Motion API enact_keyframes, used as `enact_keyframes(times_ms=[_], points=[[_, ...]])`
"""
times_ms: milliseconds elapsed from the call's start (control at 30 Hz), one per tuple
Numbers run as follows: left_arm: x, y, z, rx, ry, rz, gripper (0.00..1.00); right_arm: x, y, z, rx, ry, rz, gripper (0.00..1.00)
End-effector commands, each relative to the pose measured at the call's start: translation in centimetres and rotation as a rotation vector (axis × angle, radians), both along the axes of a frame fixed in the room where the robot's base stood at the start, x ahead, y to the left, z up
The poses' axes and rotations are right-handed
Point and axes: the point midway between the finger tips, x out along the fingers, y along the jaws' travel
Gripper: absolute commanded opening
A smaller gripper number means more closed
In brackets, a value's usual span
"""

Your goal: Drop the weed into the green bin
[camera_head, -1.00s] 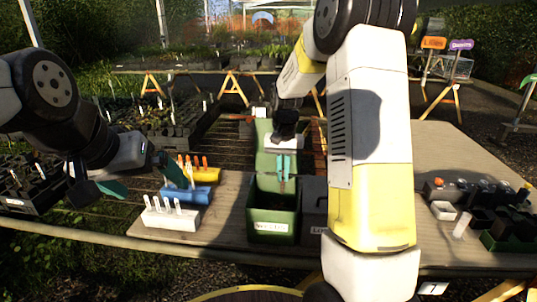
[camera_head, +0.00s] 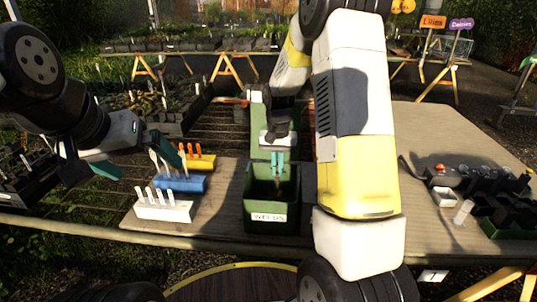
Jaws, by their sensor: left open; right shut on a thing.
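The green bin (camera_head: 258,219) stands on the table near the middle, with a white label reading WEEDS on its front. My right gripper (camera_head: 277,165) points down over the bin's opening, its teal fingers close together. It is shut on a small dark thing, probably the weed (camera_head: 277,187), which hangs just below the fingertips and is hard to make out against the dark inside of the bin. My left gripper (camera_head: 128,162) is open and empty at the left, near the coloured label holders and apart from the bin.
White (camera_head: 165,211), blue (camera_head: 181,184) and yellow (camera_head: 203,162) holders with upright sticks stand left of the bin. Dark pots and a small green tray (camera_head: 508,228) sit at the right. My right forearm covers the table right of the bin.

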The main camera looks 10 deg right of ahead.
Motion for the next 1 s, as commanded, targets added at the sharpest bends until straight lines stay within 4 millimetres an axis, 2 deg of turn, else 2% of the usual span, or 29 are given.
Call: enact_keyframes(times_ms=[267, 300, 400, 767, 867, 1000], points=[[0.0, 0.0, 0.0, 0.0, 0.0, 0.0, 1.0, 0.0, 0.0, -0.2, 0.0, 0.0, 0.0, 0.0], [0.0, 0.0, 0.0, 0.0, 0.0, 0.0, 1.0, 0.0, 0.0, -0.1, 0.0, 0.0, 0.0, 0.12], [0.0, 0.0, 0.0, 0.0, 0.0, 0.0, 1.0, 0.0, 0.0, -0.1, 0.0, 0.0, 0.0, 0.32], [0.0, 0.0, 0.0, 0.0, 0.0, 0.0, 1.0, 0.0, 0.0, 0.2, 0.0, -0.001, 0.0, 0.32], [0.0, 0.0, 0.0, 0.0, 0.0, 0.0, 1.0, 0.1, 0.0, 1.4, 0.0, -0.003, 0.0, 0.32], [0.0, 0.0, 0.0, 0.0, 0.0, 0.0, 1.0, 0.1, 0.0, 3.9, 0.001, -0.005, -0.001, 0.32]])
